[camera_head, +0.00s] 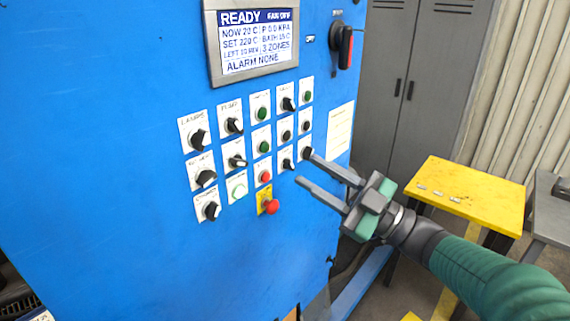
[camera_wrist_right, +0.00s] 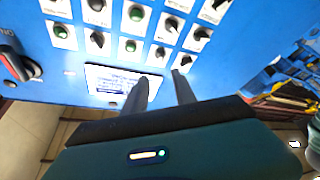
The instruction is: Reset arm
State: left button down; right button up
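My right gripper (camera_head: 306,167) comes in from the lower right in the head view, its two grey fingers spread apart and nothing between them. Its fingertips are in front of the blue panel (camera_head: 110,120), close to the lower right of the switch rows; I cannot tell if the upper one touches a knob. In the right wrist view the fingers (camera_wrist_right: 164,82) point at the panel, apart and empty, near a white label (camera_wrist_right: 118,80). My left gripper is not in view.
The panel carries several black knobs (camera_head: 207,178), green buttons, a red emergency button (camera_head: 271,207), a display reading READY (camera_head: 255,45) and a red-black rotary switch (camera_head: 344,48). A yellow table (camera_head: 470,190) with small pieces stands right. Grey lockers (camera_head: 405,80) stand behind.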

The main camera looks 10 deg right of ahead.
jog(key=shift+s+d+f, duration=0.25)
jog(key=shift+s+d, duration=0.15)
jog(key=shift+d, duration=0.1)
jog(key=w+d+f+m+t+h, duration=0.1)
jog(key=w+d+f+m+h, duration=0.25)
jog(key=f+m+h, duration=0.35)
jog(key=w+d+f+m+t+h, duration=0.1)
jog(key=w+d+f+m+h, duration=0.3)
jog(key=f+h, duration=0.45)
notch_tip(320, 180, down, 9)
jog(key=s+m+g, duration=0.3)
jog(key=s+a+f+m+g, duration=0.1)
jog(key=s+a+f+g, duration=0.1)
jog(key=s+f+g, duration=0.3)
jog(key=s+a+f+m+g+h, duration=0.1)
jog(key=s+f+g, duration=0.4)
jog(key=s+f, duration=0.6)
jog(key=s+a, duration=0.1)
jog(key=s, duration=0.3)
jog(key=shift+a+m, duration=0.25)
jog(key=shift+m, duration=0.05)
